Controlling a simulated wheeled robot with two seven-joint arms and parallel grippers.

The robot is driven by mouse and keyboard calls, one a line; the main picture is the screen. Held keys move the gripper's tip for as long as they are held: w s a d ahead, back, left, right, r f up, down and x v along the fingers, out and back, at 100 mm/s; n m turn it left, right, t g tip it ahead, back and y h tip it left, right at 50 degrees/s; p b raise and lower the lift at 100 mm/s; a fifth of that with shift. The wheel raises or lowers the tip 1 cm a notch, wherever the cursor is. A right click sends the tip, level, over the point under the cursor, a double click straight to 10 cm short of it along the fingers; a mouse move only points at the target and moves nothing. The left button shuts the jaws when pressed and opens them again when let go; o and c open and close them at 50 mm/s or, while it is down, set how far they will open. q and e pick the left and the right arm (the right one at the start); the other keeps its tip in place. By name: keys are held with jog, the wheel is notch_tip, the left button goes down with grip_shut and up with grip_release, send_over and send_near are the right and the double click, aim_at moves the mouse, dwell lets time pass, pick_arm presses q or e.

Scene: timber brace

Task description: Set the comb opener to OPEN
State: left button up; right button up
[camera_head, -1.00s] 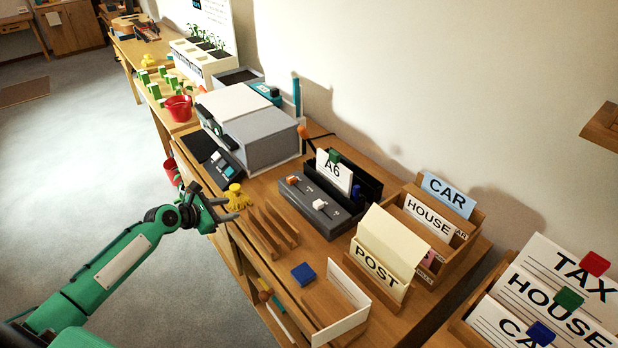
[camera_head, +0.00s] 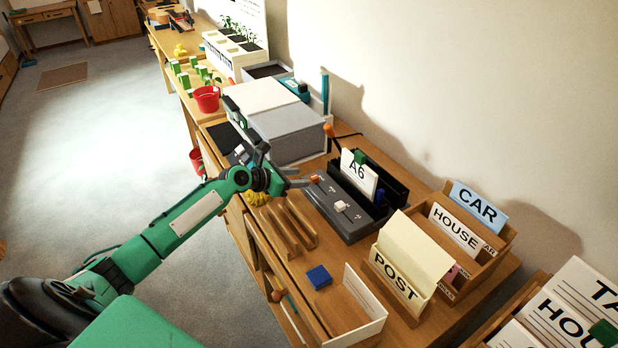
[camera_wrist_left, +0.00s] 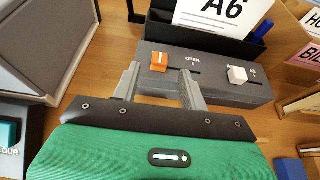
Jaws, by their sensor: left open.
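The comb opener (camera_head: 338,212) is a dark grey box with two sliders on its top, standing on the desk in front of the black holder with the A6 card. Its orange slider (camera_wrist_left: 159,62) sits at the left end of a slot by the label OPEN; the white slider (camera_wrist_left: 237,75) is further right. My left gripper (camera_head: 302,181) is open. In the left wrist view its two fingers (camera_wrist_left: 160,80) reach the box's front edge, with the orange slider between and just beyond their tips. I cannot tell whether they touch. My right gripper is out of view.
A large grey machine (camera_head: 285,130) stands behind and left. Wooden slats (camera_head: 290,228), a blue block (camera_head: 319,277) and a white-sided tray (camera_head: 357,310) lie at the front. The POST holder (camera_head: 395,275) and the card box (camera_head: 470,235) stand to the right.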

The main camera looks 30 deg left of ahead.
aim_at(312, 177)
pick_arm(q)
jog(key=shift+x, duration=2.45)
grip_shut()
